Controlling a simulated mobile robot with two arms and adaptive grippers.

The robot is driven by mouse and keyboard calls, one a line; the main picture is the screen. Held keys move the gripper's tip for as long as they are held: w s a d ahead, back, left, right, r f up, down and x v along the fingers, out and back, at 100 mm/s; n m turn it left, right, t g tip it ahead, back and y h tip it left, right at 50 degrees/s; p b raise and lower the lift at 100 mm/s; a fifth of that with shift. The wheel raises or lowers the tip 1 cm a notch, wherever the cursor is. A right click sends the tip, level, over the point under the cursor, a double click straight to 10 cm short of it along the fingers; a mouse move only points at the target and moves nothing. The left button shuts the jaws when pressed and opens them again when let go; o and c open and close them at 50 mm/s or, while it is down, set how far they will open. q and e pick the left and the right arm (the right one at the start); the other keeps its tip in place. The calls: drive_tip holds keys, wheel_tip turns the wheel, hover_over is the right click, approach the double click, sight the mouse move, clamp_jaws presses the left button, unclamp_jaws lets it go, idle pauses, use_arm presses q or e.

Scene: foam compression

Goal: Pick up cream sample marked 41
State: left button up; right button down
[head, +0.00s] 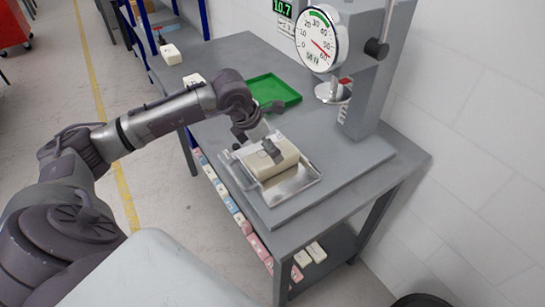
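A cream foam block (283,168) lies on the metal plate (296,184) of the test stand, inside a clear-sided tray. No number can be read on it. My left gripper (262,149) is over the block from above, its dark fingers at the block's top and far left side. Whether the fingers press on the block is not clear. Two more cream blocks stand at the table's far left, one near the corner (171,54) and one partly hidden behind my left arm (193,79). Their markings are too small to read. My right gripper is not in view.
A green tray (274,91) lies behind the gripper. The press column (375,80) with its dial gauge (317,40) and round plate (331,93) rises at the right. Pink, blue and cream blocks (262,247) line the lower shelf. A white wall closes the right side.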

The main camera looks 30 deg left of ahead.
use_arm(q)
drive_tip(key=shift+d+f+p, duration=0.1)
drive_tip(key=shift+f+p, duration=0.2)
drive_tip(key=p+x, duration=0.1)
drive_tip(key=x, duration=0.2)
drive_tip(key=shift+w+f+p, duration=0.15)
drive_tip(key=shift+f+p, duration=0.15)
drive_tip(key=shift+p, duration=0.1)
drive_tip(key=shift+w+d+f, duration=0.1)
drive_tip(key=shift+w+f, duration=0.1)
drive_tip(key=shift+f, duration=0.25)
drive_tip(key=shift+c, duration=0.2)
drive_tip(key=c, duration=0.8)
